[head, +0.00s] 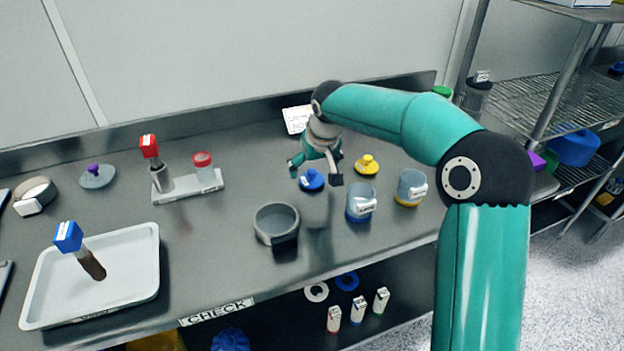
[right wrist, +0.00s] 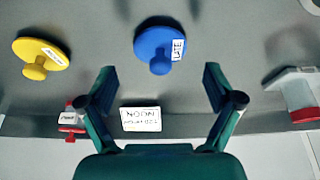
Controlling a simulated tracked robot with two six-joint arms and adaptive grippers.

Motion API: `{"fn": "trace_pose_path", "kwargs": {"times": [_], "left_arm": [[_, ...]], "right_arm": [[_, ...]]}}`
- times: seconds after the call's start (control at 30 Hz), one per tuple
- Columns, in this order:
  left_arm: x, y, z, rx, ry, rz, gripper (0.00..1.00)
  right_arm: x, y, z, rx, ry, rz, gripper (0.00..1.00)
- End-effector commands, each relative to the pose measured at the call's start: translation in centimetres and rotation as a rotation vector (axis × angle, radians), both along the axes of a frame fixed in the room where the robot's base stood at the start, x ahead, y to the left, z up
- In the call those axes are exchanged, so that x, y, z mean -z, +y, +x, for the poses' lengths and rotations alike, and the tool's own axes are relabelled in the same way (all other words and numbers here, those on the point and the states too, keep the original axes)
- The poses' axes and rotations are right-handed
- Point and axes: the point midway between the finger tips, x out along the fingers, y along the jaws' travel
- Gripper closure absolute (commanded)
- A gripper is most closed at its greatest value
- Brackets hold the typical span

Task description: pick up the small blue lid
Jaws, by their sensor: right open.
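The small blue lid (head: 312,180) is a flat round disc with a knob, lying on the grey bench. It also shows in the right wrist view (right wrist: 157,46), with a white label at its edge. My right gripper (head: 315,173) is open above the lid, its fingers spread to either side and empty. In the right wrist view the open fingers (right wrist: 158,78) point toward the lid, which lies beyond their tips and roughly centred between them. I cannot tell the exact height gap. My left gripper is not in view.
A yellow lid (head: 367,165) lies right of the blue one. A blue-based cup (head: 361,204), a yellow-based cup (head: 411,188) and a grey sieve ring (head: 275,224) stand nearby. A rack (head: 185,188) and white tray (head: 140,250) are at left. A white card (head: 297,118) stands behind.

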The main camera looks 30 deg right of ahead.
Motion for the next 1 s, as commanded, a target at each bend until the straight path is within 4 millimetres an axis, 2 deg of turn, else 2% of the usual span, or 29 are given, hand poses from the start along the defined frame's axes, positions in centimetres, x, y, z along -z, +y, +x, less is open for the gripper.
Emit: {"fn": "trace_pose_path", "kwargs": {"times": [0.1,0.2,0.43,0.47,0.73,1.0], "left_arm": [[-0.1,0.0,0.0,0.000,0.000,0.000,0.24],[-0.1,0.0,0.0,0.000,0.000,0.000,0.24],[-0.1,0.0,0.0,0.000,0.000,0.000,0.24],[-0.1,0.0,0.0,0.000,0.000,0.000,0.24],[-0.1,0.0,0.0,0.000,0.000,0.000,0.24],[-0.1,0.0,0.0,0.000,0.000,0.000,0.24]], "right_arm": [[1.7,-0.1,0.6,0.000,0.002,0.000,0.09],[2.4,-0.2,0.9,0.000,0.002,0.000,0.09],[2.5,-0.2,0.9,0.001,0.000,-0.001,0.09],[2.5,-0.2,0.9,0.001,0.000,-0.001,0.11],[2.5,-0.3,0.9,0.002,0.000,0.000,0.55],[2.5,-0.3,0.9,0.002,0.000,0.000,0.56]]}}
